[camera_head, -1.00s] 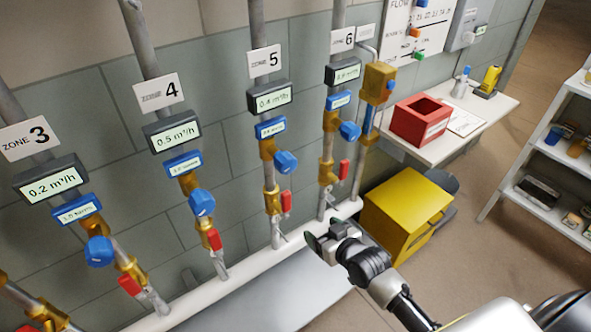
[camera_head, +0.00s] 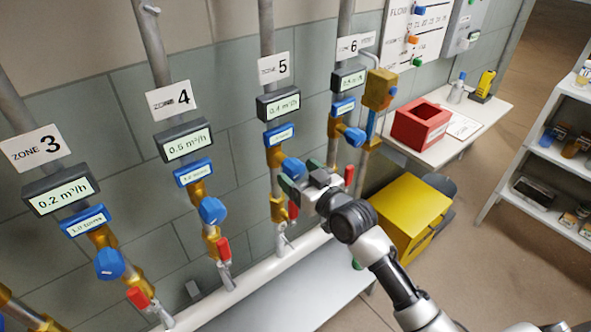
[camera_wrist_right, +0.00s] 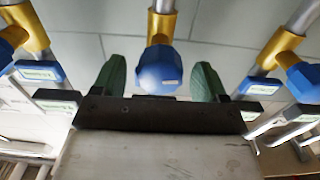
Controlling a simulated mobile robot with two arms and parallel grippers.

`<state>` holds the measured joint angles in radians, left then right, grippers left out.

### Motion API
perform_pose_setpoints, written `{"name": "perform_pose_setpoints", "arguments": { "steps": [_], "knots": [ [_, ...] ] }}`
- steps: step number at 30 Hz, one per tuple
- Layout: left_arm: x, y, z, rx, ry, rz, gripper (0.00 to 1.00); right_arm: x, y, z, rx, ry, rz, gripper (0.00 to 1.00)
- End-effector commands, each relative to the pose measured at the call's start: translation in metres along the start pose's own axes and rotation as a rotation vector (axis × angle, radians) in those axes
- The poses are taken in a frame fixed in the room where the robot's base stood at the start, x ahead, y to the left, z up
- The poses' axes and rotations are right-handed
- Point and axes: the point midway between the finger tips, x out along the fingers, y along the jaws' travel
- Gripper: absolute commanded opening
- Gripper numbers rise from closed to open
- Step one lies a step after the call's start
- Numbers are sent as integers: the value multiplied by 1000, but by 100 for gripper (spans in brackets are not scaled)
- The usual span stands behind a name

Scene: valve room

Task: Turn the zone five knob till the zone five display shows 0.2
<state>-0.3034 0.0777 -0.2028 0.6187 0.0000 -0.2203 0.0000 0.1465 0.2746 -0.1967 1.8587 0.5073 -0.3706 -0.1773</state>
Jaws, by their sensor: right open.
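The zone five display (camera_head: 278,104) on the pipe under the "5" sign (camera_head: 274,68) seems to read 0.4 m³/h, in small print. The blue zone five knob (camera_head: 294,168) sits below it on a brass valve, partly covered by my right gripper (camera_head: 292,186). In the right wrist view the knob (camera_wrist_right: 160,70) appears between the two green fingertips of my open right gripper (camera_wrist_right: 160,82), with a gap on each side. Whether the fingers reach around it in depth is hard to tell. My left gripper is not in view.
A red lever (camera_head: 293,210) hangs below the zone five knob. The zone four knob (camera_head: 212,210) is to the left and the zone six knob (camera_head: 355,137) to the right. A yellow cabinet (camera_head: 408,215) stands behind my right arm.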

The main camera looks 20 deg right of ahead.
Motion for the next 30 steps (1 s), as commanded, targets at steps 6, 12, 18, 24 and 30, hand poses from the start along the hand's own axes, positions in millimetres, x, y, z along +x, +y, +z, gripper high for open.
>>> {"name": "perform_pose_setpoints", "arguments": {
  "steps": [6, 12, 18, 24, 30],
  "knots": [
    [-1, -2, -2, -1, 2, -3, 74, 14, -1, 0, 0, 0, -1, 74],
    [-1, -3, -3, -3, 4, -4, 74, 15, -1, 0, 0, -1, -1, 74],
    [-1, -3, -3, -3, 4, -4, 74, 15, -1, 0, 0, -1, -1, 51],
    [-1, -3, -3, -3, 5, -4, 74, 15, 0, 0, 0, -1, -1, 25],
    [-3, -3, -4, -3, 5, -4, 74, 15, 0, 0, 20, -2, -1, 24]
  ]
}}
